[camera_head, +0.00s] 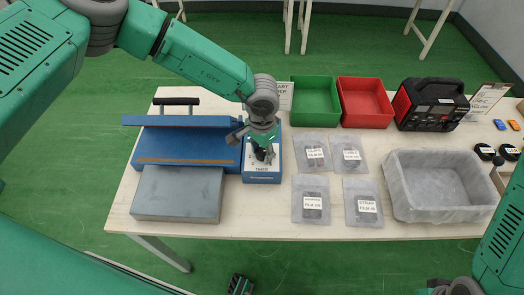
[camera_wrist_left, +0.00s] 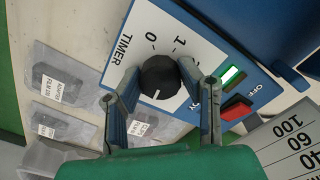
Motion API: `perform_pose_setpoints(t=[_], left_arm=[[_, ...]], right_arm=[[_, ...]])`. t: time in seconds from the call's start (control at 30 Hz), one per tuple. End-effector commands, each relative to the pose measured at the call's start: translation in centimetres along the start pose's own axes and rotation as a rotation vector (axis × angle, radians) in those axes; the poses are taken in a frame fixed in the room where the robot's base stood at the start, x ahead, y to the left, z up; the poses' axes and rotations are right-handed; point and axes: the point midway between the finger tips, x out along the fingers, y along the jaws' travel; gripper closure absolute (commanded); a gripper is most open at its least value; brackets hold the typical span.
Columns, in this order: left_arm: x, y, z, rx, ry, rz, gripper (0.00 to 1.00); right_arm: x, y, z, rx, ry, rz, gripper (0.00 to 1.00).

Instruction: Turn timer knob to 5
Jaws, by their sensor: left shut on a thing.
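The timer knob (camera_wrist_left: 159,79) is black and round with a white mark, on a white panel (camera_wrist_left: 170,30) lettered TIMER. The digits 0 and 1 show at its upper side in the wrist view; 5 is not readable. The panel belongs to a blue box (camera_head: 262,179) on the table. My left gripper (camera_wrist_left: 166,92) is shut on the knob, one finger on each side. In the head view my left gripper (camera_head: 262,150) points down over the panel and hides most of the knob.
A green-lit switch (camera_wrist_left: 232,75) and a red button (camera_wrist_left: 237,109) sit beside the knob. A blue machine (camera_head: 185,148) with a grey plate (camera_head: 178,194) stands left. Several labelled bags, green (camera_head: 314,101) and red (camera_head: 365,102) bins, and a grey tub (camera_head: 438,215) lie right.

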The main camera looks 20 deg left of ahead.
Motion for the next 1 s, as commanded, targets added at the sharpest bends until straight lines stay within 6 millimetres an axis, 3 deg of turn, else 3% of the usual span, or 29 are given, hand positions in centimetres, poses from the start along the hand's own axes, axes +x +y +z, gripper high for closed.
perform_pose_setpoints(t=[0.3, 0.87, 0.9, 0.97, 1.0], left_arm=[[-0.37, -0.3, -0.55, 0.133, 0.014, -0.005, 0.96], [-0.41, -0.3, -0.6, 0.165, 0.016, -0.005, 0.96], [-0.41, -0.3, -0.61, 0.165, 0.016, -0.005, 0.64], [-0.41, -0.3, -0.6, 0.165, 0.015, -0.005, 0.47], [-0.37, -0.27, -0.53, 0.165, 0.014, -0.005, 0.47]], right_arm=[[0.05, 0.0, 0.0, 0.0, 0.0, 0.0, 0.6], [0.05, 0.0, 0.0, 0.0, 0.0, 0.0, 0.6], [0.06, 0.0, 0.0, 0.0, 0.0, 0.0, 0.6], [0.05, 0.0, 0.0, 0.0, 0.0, 0.0, 0.6], [0.05, 0.0, 0.0, 0.0, 0.0, 0.0, 0.6]])
